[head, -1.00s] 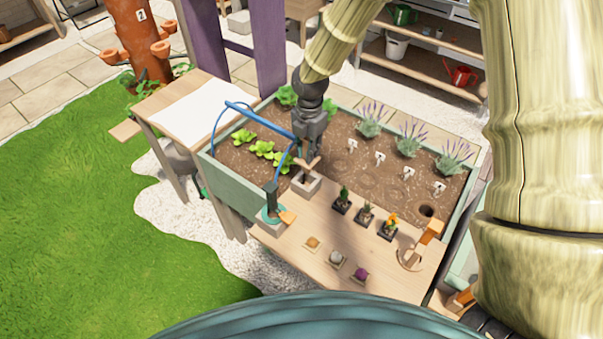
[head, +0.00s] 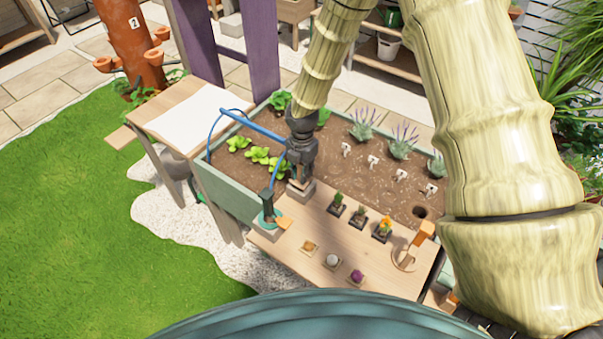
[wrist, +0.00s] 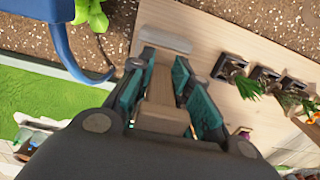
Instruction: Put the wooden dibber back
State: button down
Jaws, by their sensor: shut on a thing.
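The wooden dibber (wrist: 162,105) is between the teal pads of my gripper (wrist: 160,92) in the wrist view, and my gripper is shut on it. In the head view my gripper (head: 299,176) points down, close over a small grey block (head: 306,191) on the wooden bench. The block's edge also shows beyond the fingers in the wrist view (wrist: 165,39). The dibber's lower end is hidden, so I cannot tell how deep it sits in the block.
A blue tube frame (head: 250,122) arches close to my gripper's left. Three small potted plants (head: 358,218) and three small dishes (head: 333,261) stand to the right and front. The soil bed (head: 345,178) lies behind, with lettuces, lavender and a hole (head: 420,212).

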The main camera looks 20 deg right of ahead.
jog(key=shift+f, duration=0.85)
jog(key=shift+f, duration=0.2)
jog(key=c, duration=1.3)
grip_release()
jog(key=shift+r, duration=0.1)
jog(key=shift+r+b, duration=1.75)
jog(key=shift+r, duration=4.35)
